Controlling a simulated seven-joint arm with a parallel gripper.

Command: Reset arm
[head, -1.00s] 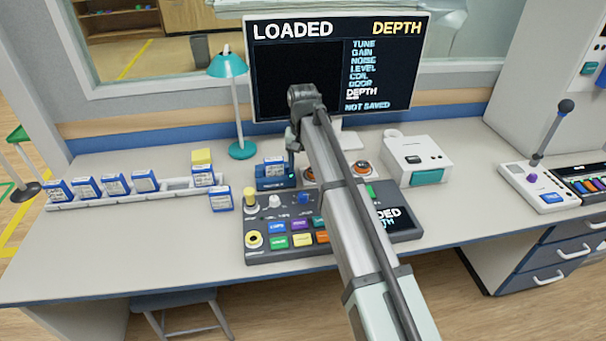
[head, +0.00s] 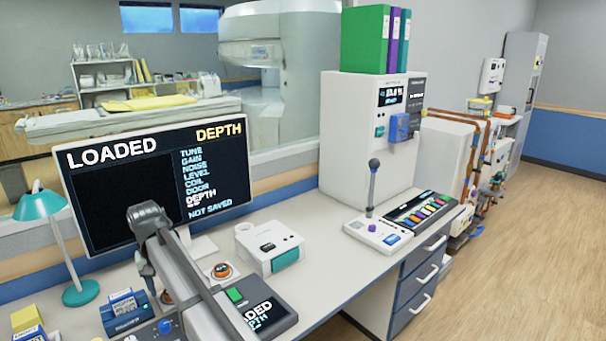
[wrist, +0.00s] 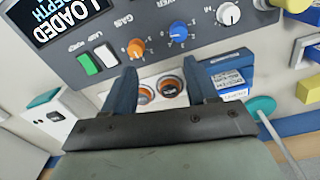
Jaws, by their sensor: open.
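My arm reaches over the desk from the lower part of the head view. My gripper (head: 147,268) hangs over the desk in front of the monitor, close to the blue cartridge reader (head: 127,312). In the wrist view my gripper (wrist: 162,78) has its two dark blue fingers apart with nothing held between them. Two orange-ringed round fittings (wrist: 170,88) show beneath and between the fingers. The reader (wrist: 228,75) is beside the right finger. The control console (wrist: 190,55) with its knobs fills the upper wrist view.
The monitor (head: 160,185) reads LOADED, DEPTH and NOT SAVED. A teal lamp (head: 42,207) stands left of it. A white box (head: 270,247) and a joystick panel (head: 380,236) are to the right. Bare desk (head: 325,258) lies between them.

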